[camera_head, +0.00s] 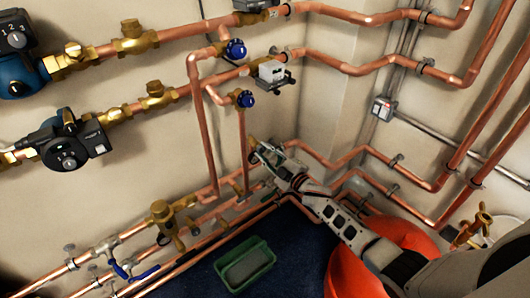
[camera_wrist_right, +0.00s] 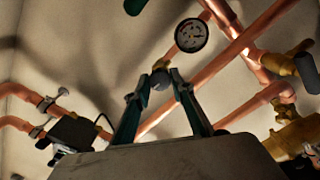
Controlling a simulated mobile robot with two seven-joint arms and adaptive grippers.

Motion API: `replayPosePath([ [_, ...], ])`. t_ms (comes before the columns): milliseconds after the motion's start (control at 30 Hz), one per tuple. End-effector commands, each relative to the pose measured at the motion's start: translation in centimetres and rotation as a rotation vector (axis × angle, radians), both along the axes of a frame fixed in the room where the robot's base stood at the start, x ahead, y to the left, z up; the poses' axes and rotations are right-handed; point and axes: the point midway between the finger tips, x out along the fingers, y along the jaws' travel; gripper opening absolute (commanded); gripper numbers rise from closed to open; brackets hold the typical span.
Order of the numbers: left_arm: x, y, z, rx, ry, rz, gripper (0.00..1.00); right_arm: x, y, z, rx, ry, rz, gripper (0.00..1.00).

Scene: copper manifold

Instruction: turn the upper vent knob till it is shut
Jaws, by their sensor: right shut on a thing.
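My right gripper (camera_head: 258,150) reaches in from the lower right, its tips at the wall pipes below the two blue round handles. In the right wrist view my right gripper (camera_wrist_right: 161,80) has its two fingers closed in around a small dark grey round knob (camera_wrist_right: 160,79), which fits the upper vent knob. The fingertips touch it on both sides. A bit of brass (camera_head: 252,143) shows just at the fingertips in the head view, but the knob itself is hidden there. How far the knob is turned cannot be told. My left gripper is not in view.
Copper pipes run close around the gripper. Two blue handles (camera_head: 235,49) (camera_head: 245,99) and a white box (camera_head: 271,71) sit above. A round gauge (camera_wrist_right: 192,35) is close by. A green tray (camera_head: 245,264) and a red rounded vessel (camera_head: 350,270) are below.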

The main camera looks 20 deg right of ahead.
Motion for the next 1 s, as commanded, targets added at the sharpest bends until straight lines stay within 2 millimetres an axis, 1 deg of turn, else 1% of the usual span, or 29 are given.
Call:
replayPosePath([
  [167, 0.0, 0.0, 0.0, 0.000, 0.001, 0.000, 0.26, 0.0, 0.0, 0.1, 0.002, -0.001, 0.000, 0.02],
  [200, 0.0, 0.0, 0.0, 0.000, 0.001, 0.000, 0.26, 0.0, 0.0, 0.1, 0.002, -0.001, 0.000, 0.26],
  [267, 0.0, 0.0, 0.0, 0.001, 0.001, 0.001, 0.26, 0.0, 0.0, 0.1, 0.002, -0.001, 0.000, 0.40],
  [667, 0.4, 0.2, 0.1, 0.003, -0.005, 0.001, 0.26, -0.2, -0.1, 0.0, 0.000, -0.001, 0.001, 0.40],
  [767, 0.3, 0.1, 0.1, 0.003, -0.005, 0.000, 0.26, -1.0, -0.4, -0.1, -0.001, 0.000, 0.000, 0.40],
  [867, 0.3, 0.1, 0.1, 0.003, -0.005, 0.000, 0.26, -2.3, -0.9, -0.1, -0.001, 0.001, 0.000, 0.40],
  [1000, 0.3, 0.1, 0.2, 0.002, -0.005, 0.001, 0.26, -5.0, -1.8, -0.2, -0.003, 0.001, 0.000, 0.40],
])
